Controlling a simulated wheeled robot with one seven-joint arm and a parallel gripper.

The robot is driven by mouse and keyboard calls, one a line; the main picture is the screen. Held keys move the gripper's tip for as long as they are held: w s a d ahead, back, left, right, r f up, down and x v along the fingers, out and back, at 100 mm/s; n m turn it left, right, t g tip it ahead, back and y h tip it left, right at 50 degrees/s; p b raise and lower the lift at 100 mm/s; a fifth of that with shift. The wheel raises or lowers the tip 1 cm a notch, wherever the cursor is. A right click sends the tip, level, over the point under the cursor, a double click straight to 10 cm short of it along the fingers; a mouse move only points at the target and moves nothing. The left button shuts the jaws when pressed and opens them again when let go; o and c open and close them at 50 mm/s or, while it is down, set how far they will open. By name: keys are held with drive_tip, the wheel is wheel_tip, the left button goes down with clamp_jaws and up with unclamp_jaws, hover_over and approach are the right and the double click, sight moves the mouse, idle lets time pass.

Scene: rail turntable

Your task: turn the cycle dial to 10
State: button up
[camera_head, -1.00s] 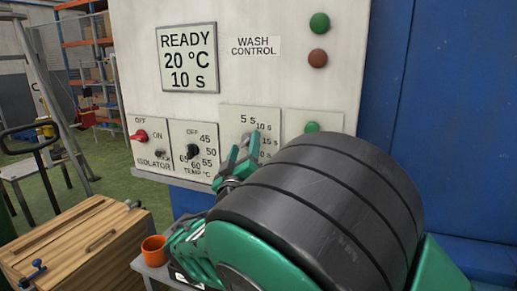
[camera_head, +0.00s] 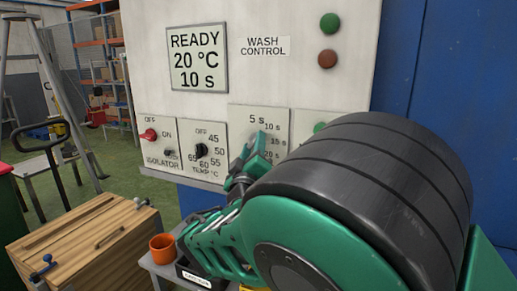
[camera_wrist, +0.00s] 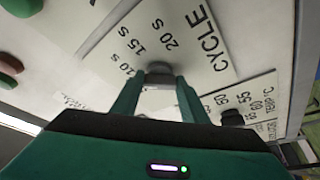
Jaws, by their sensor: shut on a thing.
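The cycle dial is a grey knob (camera_wrist: 158,76) on a pale plate marked CYCLE in the wrist view, with 10 s, 15 s and 20 s legible around it. My gripper (camera_wrist: 158,90) is shut on this knob, one green finger on each side. In the head view my gripper (camera_head: 257,148) reaches the cycle plate (camera_head: 238,120) and hides most of the dial and some of its marks; 5 s and 10 s show at its top. The dial's pointer cannot be made out. The display (camera_head: 198,58) reads READY, 20 °C, 10 s.
Left of the cycle plate are the black temperature knob (camera_head: 201,150) and the red isolator knob (camera_head: 149,135). Green (camera_head: 329,23) and red (camera_head: 327,58) buttons sit higher up. An orange cup (camera_head: 163,248) stands below, beside a wooden chest (camera_head: 85,242).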

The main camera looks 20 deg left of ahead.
drive_tip(key=o, duration=1)
drive_tip(key=v, duration=1)
drive_tip(key=shift+s+f, duration=0.15)
drive_tip(key=shift+s, duration=0.2)
